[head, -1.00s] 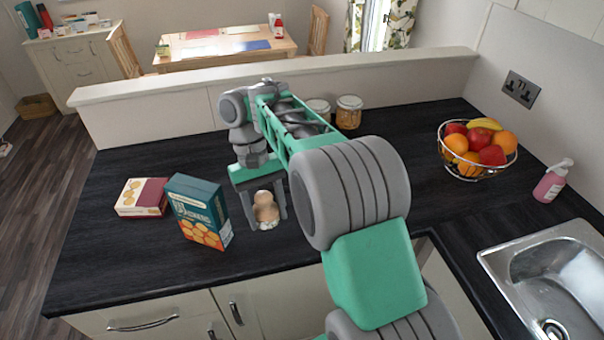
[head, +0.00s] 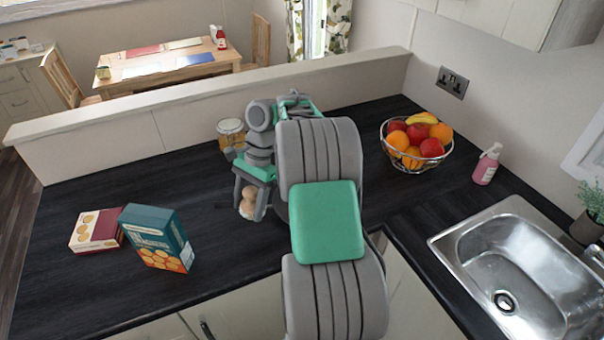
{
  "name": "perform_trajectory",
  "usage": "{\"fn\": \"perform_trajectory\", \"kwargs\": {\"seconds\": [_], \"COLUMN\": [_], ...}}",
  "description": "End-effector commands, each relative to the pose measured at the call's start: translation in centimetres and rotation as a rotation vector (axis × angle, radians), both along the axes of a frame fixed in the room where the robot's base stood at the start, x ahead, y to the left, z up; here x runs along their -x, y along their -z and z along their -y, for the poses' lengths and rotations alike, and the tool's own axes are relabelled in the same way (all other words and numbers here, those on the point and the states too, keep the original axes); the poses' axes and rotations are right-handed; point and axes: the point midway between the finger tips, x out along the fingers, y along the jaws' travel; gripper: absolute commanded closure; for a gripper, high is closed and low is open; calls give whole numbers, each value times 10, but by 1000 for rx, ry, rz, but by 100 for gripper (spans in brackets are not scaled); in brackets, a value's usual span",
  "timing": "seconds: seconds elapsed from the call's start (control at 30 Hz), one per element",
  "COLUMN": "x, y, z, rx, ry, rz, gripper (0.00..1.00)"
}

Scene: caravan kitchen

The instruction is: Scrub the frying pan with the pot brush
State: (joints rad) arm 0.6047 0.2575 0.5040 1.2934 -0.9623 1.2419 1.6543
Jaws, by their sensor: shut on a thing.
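My gripper (head: 250,208) is shut on the pot brush (head: 248,200), which has a rounded wooden knob and a pale underside. It holds the brush upright, low over the dark worktop, right of the cracker box. I cannot tell whether the brush's underside touches anything. I cannot make out the frying pan for certain. A thin dark shape lies left of the gripper, and another dark edge shows just right of it, partly behind my arm. Either may belong to the pan.
A teal cracker box (head: 158,238) and a red-and-cream box (head: 96,231) stand on the left of the worktop (head: 130,185). A jar (head: 231,133) is behind the gripper. A fruit basket (head: 416,163), soap bottle (head: 486,166) and sink (head: 510,262) are to the right.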

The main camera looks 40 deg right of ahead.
Motion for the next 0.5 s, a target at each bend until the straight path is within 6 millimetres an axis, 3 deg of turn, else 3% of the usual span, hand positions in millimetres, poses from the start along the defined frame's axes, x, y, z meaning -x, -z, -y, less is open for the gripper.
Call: {"fn": "perform_trajectory", "kwargs": {"seconds": [0.03,0.3,0.4,0.5], "x": [0,8,14,18], "y": [-5,-3,-2,-1], "z": [21,127,153,167], "rx": [0,2,1,0], "ry": [157,969,1160,1262], "rz": [1,-1,-2,-3], "gripper": [85,85,85,85]}}
